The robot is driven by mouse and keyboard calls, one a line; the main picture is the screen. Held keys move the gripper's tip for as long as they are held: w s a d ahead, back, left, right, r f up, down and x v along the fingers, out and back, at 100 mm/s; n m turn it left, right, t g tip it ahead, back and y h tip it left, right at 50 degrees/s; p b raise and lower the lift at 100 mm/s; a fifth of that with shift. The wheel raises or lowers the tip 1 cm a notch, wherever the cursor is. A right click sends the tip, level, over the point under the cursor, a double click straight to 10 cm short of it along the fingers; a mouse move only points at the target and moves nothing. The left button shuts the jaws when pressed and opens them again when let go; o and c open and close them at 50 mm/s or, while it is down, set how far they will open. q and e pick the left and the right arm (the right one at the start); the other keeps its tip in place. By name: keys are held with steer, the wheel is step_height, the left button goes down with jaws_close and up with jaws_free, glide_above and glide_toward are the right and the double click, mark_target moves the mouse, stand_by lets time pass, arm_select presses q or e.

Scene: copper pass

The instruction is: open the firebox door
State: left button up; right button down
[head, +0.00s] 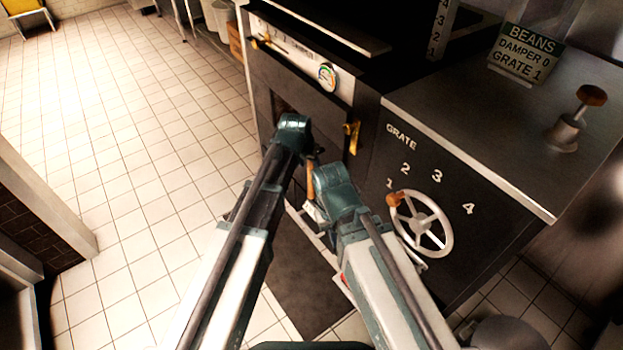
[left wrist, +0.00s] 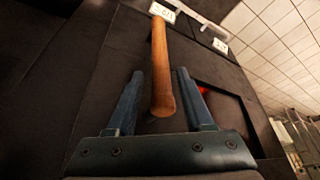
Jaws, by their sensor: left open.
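The black stove front (head: 372,110) has a dark panel (head: 325,113) below its gauge strip, which looks like the firebox door and appears shut. A brass latch (head: 352,136) is at the panel's right edge. A wooden handle (head: 310,180) shows between my arms. In the left wrist view the wooden handle (left wrist: 162,70) stands out, its round end between the two blue fingers. My left gripper (left wrist: 158,98) is open around that end, with gaps on both sides. In the head view it is mostly hidden behind my arms. My right gripper is hidden behind its arm.
A white handwheel (head: 420,223) with an orange knob is on the stove's right face, under grate numbers. A round gauge (head: 327,76) is above the panel. A dark mat (head: 300,275) lies on the floor below my arms. The tiled floor (head: 120,150) at left is clear.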

mark_target(310, 169)
arm_select(q)
steer(key=b+x, duration=0.5)
steer(key=x, duration=0.1)
steer(key=shift+w+f, duration=0.15)
steer(key=shift+f, duration=0.15)
steer(key=shift+r, duration=0.1)
jaws_close()
stand_by(1.0)
